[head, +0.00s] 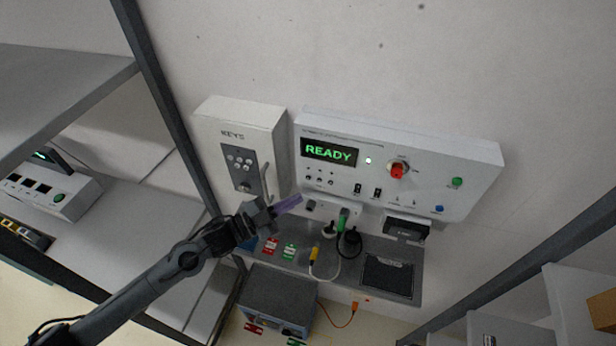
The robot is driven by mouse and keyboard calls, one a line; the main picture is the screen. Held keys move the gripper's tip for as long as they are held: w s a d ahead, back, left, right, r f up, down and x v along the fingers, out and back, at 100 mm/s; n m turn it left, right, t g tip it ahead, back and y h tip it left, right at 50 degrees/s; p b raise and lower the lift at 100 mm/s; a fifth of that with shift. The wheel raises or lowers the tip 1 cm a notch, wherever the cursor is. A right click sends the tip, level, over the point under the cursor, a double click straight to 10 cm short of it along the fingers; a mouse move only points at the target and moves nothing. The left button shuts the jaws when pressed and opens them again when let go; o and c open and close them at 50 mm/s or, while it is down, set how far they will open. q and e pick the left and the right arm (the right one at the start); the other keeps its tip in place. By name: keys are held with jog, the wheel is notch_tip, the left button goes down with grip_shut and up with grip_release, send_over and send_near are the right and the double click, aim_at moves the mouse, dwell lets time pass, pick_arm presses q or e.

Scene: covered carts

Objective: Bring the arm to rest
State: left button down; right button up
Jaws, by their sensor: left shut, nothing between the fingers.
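My left arm comes in from the lower left, and its gripper (289,205) is in front of the workbench, close to the lower left of the control panel in the picture. The fingers look purple and are shut with nothing seen between them. The control panel (470,165) is a white wall box with a green READY display (330,152), a red knob (397,171) and several switches and buttons. To its left is the KEYS box (213,122), with a keypad and a handle. I cannot tell whether the gripper touches anything. My right gripper is not in view.
A grey shelf (375,268) below the panel holds red and green tags, a yellow-tipped plug (314,254), cables and a dark tray (388,277). A grey box (278,296) stands lower. Dark rack posts (165,95) flank the area on both sides.

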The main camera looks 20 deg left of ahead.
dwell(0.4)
pick_arm(q)
jog(key=s+d+f+n+t+y+p, duration=0.1)
jog(key=s+d+n+y+p, duration=0.1)
jog(key=s+d+n+p, duration=0.3)
jog(key=s+d+f+n+y+p, duration=0.1)
jog(key=s+f+n+y, duration=0.15)
jog(key=s, duration=0.45)
jog(key=s+a+f+n+g+y+p, duration=0.1)
jog(key=s+a+n+g+y, duration=0.2)
jog(key=s+g, duration=0.3)
jog(key=s+a+f+n+g+y+p, duration=0.1)
jog(key=s+a+n+g+y, duration=0.2)
jog(key=s, duration=0.8)
jog(key=a+g+y, duration=0.2)
jog(key=a, duration=0.1)
jog(key=shift+g+y+p, duration=0.3)
jog(key=shift+g+y, duration=0.05)
jog(key=shift+g, duration=0.05)
